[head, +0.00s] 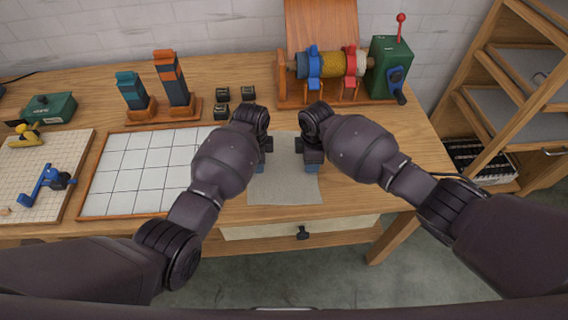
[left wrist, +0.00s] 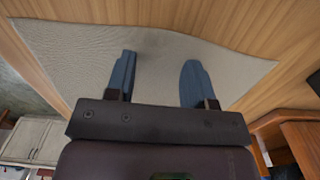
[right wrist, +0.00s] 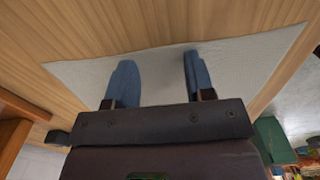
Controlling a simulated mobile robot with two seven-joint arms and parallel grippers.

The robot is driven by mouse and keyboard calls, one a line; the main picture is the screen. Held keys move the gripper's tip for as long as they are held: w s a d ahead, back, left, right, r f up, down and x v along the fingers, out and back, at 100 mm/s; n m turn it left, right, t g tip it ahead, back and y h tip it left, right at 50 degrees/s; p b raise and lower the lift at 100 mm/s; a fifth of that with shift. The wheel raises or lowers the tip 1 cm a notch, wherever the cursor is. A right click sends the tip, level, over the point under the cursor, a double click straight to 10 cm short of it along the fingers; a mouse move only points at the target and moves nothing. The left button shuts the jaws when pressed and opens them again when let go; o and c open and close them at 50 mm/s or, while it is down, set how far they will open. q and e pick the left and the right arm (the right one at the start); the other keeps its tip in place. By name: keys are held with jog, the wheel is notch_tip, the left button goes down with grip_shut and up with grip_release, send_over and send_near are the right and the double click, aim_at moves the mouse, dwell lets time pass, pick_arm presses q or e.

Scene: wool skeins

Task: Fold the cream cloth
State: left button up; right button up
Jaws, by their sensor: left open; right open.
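The cream cloth (head: 285,187) lies spread flat on the wooden table, near its front edge; it looks pale grey-cream. In the head view my arms cover its left and right sides. My left gripper (head: 268,167) is over the cloth's left side, and my right gripper (head: 311,166) is over its right side. In the left wrist view the cloth (left wrist: 80,55) lies beneath two blue, parted fingers (left wrist: 155,78). In the right wrist view the cloth (right wrist: 230,62) also lies beneath parted fingers (right wrist: 158,80). Both grippers are open and empty. Whether the fingertips touch the cloth cannot be told.
A white gridded board (head: 140,165) lies left of the cloth. Behind stand two wooden-based stacks (head: 172,80), small black blocks (head: 221,94) and a winder with coloured skeins (head: 328,65) beside a green box (head: 388,65). The wooden table (head: 395,130) is clear at right.

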pick_arm(q)
jog(key=shift+f, duration=0.15)
pick_arm(e)
jog(key=shift+f, duration=0.15)
pick_arm(q)
grip_shut()
pick_arm(e)
grip_shut()
pick_arm(q)
jog(key=shift+r, duration=0.2)
